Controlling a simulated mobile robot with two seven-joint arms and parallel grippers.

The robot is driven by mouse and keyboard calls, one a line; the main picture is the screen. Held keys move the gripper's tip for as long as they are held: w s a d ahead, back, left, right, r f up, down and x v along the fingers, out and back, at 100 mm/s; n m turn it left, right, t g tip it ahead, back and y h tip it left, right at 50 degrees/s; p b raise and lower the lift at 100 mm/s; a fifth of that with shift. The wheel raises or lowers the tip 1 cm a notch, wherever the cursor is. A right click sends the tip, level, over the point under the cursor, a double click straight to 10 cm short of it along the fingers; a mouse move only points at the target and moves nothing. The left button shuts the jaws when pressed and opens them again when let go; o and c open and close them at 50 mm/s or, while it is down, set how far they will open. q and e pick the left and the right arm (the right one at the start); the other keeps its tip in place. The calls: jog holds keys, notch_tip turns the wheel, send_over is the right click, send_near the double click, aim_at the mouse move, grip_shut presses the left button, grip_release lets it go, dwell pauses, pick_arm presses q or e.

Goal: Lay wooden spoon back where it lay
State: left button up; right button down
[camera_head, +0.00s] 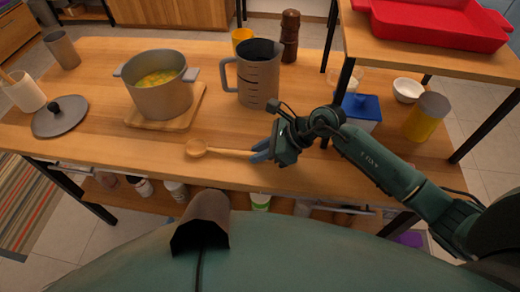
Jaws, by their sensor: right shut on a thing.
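The wooden spoon (197,148) is near the front edge of the wooden table (110,125), its bowl to the left and its handle running right. My right gripper (262,152) is shut on the handle's right end. The spoon is at or just above the table top; I cannot tell whether it touches. My left gripper is not in view.
A grey pot (162,99) of yellow food stands on a wooden board (180,115) behind the spoon. A grey measuring jug (258,85) stands behind my right gripper. A pot lid (60,120) lies at left. A raised shelf with a red tray (440,25) is at right.

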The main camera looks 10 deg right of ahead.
jog(key=c, duration=1.8)
grip_release()
jog(key=shift+f, duration=0.15)
jog(key=o, duration=0.5)
jog(key=shift+d+r, duration=0.15)
jog(key=shift+r, duration=0.2)
jog(key=v, duration=0.7)
jog(key=shift+s, duration=0.1)
jog(key=shift+s, duration=0.1)
